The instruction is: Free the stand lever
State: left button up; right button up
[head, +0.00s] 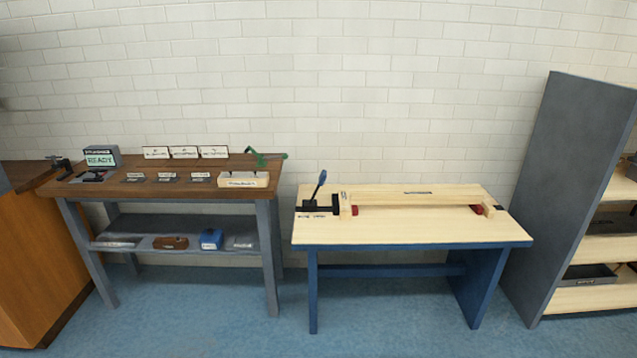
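A lever with a blue handle (320,182) stands up, tilted slightly, from a black base (318,209) at the left end of the light wooden table (420,232). A long wooden bar (415,198) lies along that table, running right from an upright wooden block (345,205) beside the black base. Red pieces (476,209) sit near both ends of the bar. What holds the lever is too small to tell. Neither of my grippers shows in the head view.
A brown workbench (160,190) at left holds a small display reading READY (101,157), several label cards, a wooden block (243,180) and a green tool (262,158). A grey shelf unit (560,190) stands at right. Blue floor (400,320) in front is clear.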

aim_at(322, 177)
jog(key=z, duration=0.3)
jog(key=i, duration=0.3)
jog(key=z, duration=1.2)
jog(key=i, duration=2.05)
jog(key=u, duration=1.05)
